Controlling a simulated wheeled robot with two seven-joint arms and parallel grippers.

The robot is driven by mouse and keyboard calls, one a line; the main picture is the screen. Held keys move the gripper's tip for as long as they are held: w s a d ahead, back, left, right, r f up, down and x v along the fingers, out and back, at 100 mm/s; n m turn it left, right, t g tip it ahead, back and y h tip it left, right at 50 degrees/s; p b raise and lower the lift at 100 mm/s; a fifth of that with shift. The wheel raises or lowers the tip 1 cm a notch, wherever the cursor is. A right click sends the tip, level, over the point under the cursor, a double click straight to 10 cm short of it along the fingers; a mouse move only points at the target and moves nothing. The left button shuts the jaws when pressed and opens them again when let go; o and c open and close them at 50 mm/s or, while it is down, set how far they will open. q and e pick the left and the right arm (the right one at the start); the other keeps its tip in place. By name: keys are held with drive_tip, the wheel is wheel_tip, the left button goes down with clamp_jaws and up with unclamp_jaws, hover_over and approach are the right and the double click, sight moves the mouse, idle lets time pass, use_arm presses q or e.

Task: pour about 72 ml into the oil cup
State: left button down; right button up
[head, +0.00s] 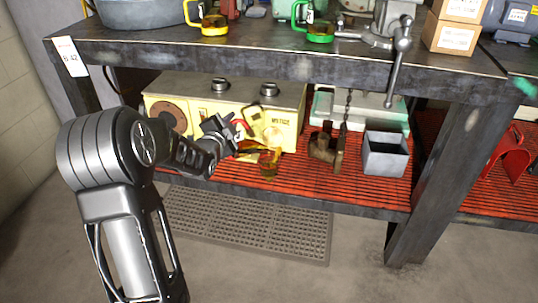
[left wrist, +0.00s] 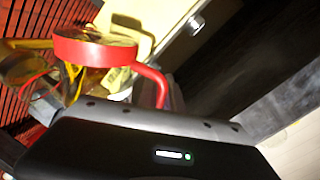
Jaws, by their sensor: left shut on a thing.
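My left gripper (head: 234,132) reaches in over the lower shelf, in front of the cream machine. It is shut on a vessel with a red round end (left wrist: 93,48) and a bent red handle, seen in the left wrist view. The vessel looks strongly tilted; its liquid level cannot be told. In the head view it is small and partly lost against the machine. A small amber cup (head: 268,163) stands upright on the red shelf mat, just below and right of the gripper. Whether liquid is flowing cannot be seen. My right gripper is not in view.
The cream machine (head: 205,110) stands behind the gripper. A rusty metal part (head: 323,146) and a grey open bin (head: 386,153) stand to the right. The bench top (head: 290,62) overhangs the shelf and holds a yellow-based mug (head: 214,27) and a green-based mug (head: 319,33).

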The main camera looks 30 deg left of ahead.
use_arm(q)
drive_tip(key=shift+d+r, duration=0.1)
drive_tip(key=shift+r, duration=0.15)
drive_tip(key=shift+p, duration=0.3)
drive_tip(key=shift+w+d+r+m+y+p, duration=0.3)
drive_tip(key=shift+d+r+m+p, duration=0.4)
drive_tip(key=shift+p, duration=1.05)
idle(0.9)
drive_tip(key=shift+a+f+b, duration=0.2)
drive_tip(key=shift+a+b, duration=0.05)
drive_tip(key=shift+b, duration=0.1)
drive_tip(key=f+b, duration=0.1)
drive_tip(key=b, duration=0.1)
drive_tip(key=a+f+n+b, duration=0.1)
drive_tip(key=b, duration=0.1)
drive_tip(key=s+f+n+b, duration=0.1)
drive_tip(key=b, duration=0.1)
drive_tip(key=shift+a+f, duration=0.15)
drive_tip(key=shift+a, duration=0.25)
drive_tip(key=shift+r+p, duration=0.3)
drive_tip(key=shift+r, duration=0.2)
drive_tip(key=shift+f, duration=0.1)
